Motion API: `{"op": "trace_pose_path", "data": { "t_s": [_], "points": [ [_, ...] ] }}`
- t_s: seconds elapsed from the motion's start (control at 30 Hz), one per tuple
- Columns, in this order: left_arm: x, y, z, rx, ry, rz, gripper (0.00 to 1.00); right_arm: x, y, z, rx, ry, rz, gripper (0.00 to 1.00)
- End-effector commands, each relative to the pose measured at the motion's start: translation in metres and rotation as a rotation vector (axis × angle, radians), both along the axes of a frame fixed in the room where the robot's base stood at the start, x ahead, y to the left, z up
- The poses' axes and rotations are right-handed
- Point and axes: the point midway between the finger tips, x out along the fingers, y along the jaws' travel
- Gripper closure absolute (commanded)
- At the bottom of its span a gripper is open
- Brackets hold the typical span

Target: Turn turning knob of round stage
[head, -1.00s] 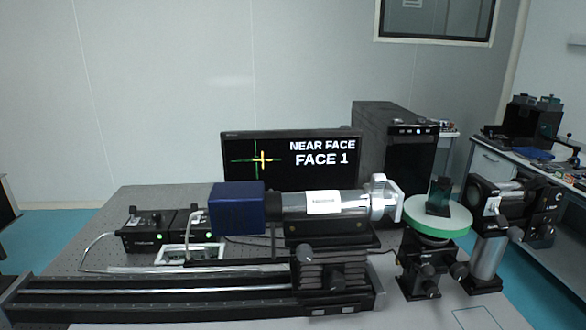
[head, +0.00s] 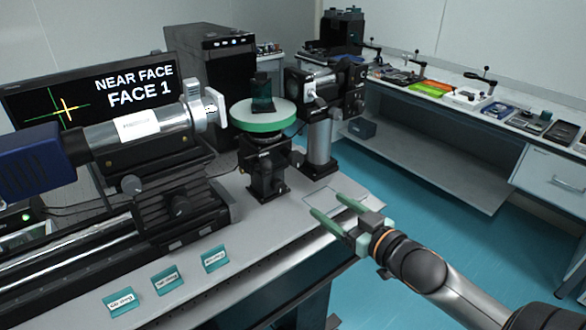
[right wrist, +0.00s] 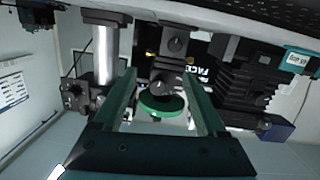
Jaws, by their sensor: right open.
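The round stage (head: 267,127) has a white top with a green rim and stands on a black mount (head: 268,178) near the table's right edge. A dark glass prism-like block (head: 262,97) sits on top. In the right wrist view, which appears upside down, the green stage rim (right wrist: 163,105) shows between the fingers, with a dark round knob (right wrist: 159,87) in front of it. My right gripper (head: 325,204) is open and empty, to the right of and nearer than the mount, apart from it. The left gripper is out of view.
A silver tube (head: 130,127) with a blue end lies left of the stage. A post-mounted optic (head: 320,125) stands just behind right. Several teal labels (head: 168,279) stand at the table's front. A side bench (head: 450,150) with tools is at the right.

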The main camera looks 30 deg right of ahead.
Motion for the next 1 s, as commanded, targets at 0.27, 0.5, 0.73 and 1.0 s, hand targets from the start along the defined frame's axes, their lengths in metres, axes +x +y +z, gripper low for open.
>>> {"op": "trace_pose_path", "data": {
  "t_s": [0.27, 0.5, 0.73, 1.0],
  "points": [
    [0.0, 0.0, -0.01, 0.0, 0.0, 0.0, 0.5, 0.009, 0.004, 0.06, -0.003, -0.126, 0.044, 0.26],
    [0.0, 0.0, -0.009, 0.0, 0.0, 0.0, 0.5, 0.03, 0.006, 0.061, -0.004, -0.126, 0.044, 0.26],
    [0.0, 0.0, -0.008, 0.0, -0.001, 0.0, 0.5, 0.058, 0.008, 0.06, -0.005, -0.125, 0.041, 0.26],
    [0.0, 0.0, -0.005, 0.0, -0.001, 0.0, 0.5, 0.091, 0.01, 0.06, -0.003, -0.124, 0.041, 0.26]
  ]
}}
